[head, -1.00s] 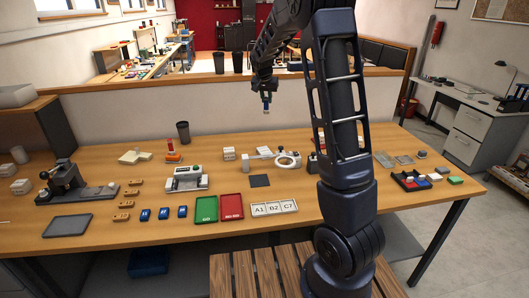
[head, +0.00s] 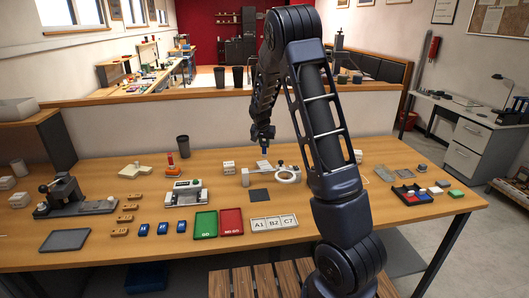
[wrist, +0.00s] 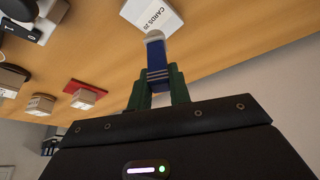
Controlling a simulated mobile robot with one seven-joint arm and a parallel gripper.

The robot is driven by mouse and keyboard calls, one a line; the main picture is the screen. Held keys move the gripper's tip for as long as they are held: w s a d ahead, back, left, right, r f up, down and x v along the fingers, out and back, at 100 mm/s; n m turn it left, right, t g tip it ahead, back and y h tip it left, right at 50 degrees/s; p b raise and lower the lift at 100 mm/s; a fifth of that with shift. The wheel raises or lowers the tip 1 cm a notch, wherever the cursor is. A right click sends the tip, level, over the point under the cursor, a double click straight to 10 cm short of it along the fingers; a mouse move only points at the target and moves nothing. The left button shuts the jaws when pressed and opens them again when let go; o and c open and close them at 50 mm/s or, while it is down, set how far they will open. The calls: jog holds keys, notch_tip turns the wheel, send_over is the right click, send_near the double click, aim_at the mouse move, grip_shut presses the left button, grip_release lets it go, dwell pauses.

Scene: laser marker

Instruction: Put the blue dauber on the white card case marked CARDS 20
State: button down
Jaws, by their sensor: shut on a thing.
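My gripper (wrist: 158,88) is shut on the blue dauber (wrist: 156,62), which has a white rounded tip pointing away from the jaws. In the head view my gripper (head: 263,143) hangs over the back half of the bench, with a bit of the blue dauber (head: 265,151) below it. The white card case (wrist: 151,14) marked CARDS 20 stands on the wood at the top of the wrist view. The dauber's tip shows just short of the case's near edge; I cannot tell the gap. I cannot read which white box it is in the head view.
A white ring-ended fixture (head: 287,175) and a dark square pad (head: 259,195) lie near my gripper. Green (head: 205,224) and red (head: 231,221) trays lie toward the front. In the wrist view several small boxes (wrist: 40,104) stand at left. Bare wood surrounds the card case.

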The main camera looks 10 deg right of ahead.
aim_at(264, 147)
jog(key=shift+f, duration=2.15)
jog(key=c, duration=1.3)
grip_release()
jog(key=shift+f, duration=0.1)
jog(key=v, duration=1.2)
jog(key=s+d+r+y, duration=0.1)
jog(key=s+d+r, duration=0.5)
jog(key=s+r, duration=0.4)
jog(key=s+d+r+n, duration=0.2)
jog(key=s, duration=1.4)
jog(key=s+d+r+n, duration=0.2)
jog(key=s, duration=1.5)
jog(key=shift+d+r+n+t+y, duration=0.15)
jog(key=shift+r+n+t+y, duration=0.15)
jog(key=shift+r+y, duration=0.1)
